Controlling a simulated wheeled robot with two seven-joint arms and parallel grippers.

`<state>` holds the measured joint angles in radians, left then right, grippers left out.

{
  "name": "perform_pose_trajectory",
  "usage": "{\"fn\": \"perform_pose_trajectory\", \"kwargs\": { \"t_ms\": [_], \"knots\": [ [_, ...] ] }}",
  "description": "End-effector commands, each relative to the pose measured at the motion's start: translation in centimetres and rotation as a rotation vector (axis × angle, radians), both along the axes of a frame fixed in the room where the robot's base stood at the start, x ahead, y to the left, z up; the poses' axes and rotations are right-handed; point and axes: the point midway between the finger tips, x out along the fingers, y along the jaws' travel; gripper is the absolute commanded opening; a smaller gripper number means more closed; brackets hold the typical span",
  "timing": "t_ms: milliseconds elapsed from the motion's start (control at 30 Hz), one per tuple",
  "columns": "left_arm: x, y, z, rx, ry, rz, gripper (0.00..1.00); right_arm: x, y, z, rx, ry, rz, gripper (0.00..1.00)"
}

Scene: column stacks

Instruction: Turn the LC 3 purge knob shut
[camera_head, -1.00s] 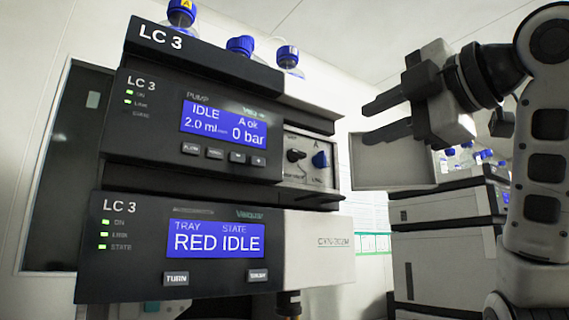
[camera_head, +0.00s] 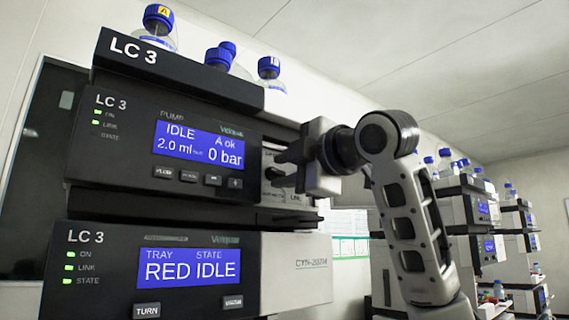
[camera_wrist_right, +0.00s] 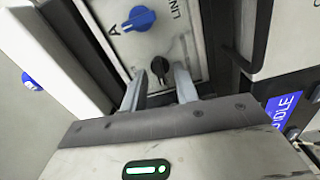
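The LC 3 pump unit (camera_head: 130,140) shows "IDLE" and "0 bar" on its screen. Its small knob panel (camera_head: 288,195) is at the right end, with the knobs mostly hidden by my gripper. In the right wrist view, a black knob (camera_wrist_right: 160,66) and a blue knob (camera_wrist_right: 138,18) sit on the pale panel. The blue knob is marked A; the black knob's label is not readable. My right gripper (camera_head: 280,167) is open and faces the panel. In the wrist view its fingers (camera_wrist_right: 157,84) lie on either side of the black knob, apparently not gripping it. My left gripper is out of view.
The lower LC 3 unit (camera_head: 75,290) reads "RED IDLE" and juts out below the panel. Blue-capped bottles (camera_head: 220,58) stand on top. Other instrument stacks (camera_head: 465,215) are at the right. In the wrist view, pale surfaces (camera_wrist_right: 65,60) flank the panel at left.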

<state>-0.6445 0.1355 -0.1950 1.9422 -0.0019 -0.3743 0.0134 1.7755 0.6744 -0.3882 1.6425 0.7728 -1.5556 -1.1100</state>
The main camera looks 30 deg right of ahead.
Motion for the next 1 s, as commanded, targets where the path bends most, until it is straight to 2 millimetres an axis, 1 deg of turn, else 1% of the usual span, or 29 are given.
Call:
{"fn": "perform_pose_trajectory", "kwargs": {
  "t_ms": [100,333,367,400,433,467,767,1000],
  "knots": [
    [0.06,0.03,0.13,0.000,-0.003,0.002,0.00,0.42,0.02,-0.01,0.000,0.001,-0.001,0.30],
    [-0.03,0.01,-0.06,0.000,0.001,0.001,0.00,0.44,0.02,-0.04,0.000,0.000,-0.001,0.30],
    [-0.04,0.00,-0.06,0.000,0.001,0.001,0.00,0.44,0.02,-0.03,0.000,0.000,-0.001,0.24],
    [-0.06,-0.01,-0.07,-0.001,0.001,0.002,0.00,0.43,0.02,-0.03,0.000,0.000,-0.001,0.13],
    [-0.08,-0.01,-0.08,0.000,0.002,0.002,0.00,0.43,0.03,-0.03,0.000,0.000,-0.001,0.05],
    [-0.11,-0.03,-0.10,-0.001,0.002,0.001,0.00,0.42,0.02,-0.03,0.000,0.000,-0.001,0.00],
    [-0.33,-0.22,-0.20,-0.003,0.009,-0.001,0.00,0.40,0.03,-0.04,0.012,0.002,-0.001,0.00],
    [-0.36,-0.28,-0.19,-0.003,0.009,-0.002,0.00,0.40,0.02,-0.03,0.101,0.008,-0.001,0.00]
  ]
}}
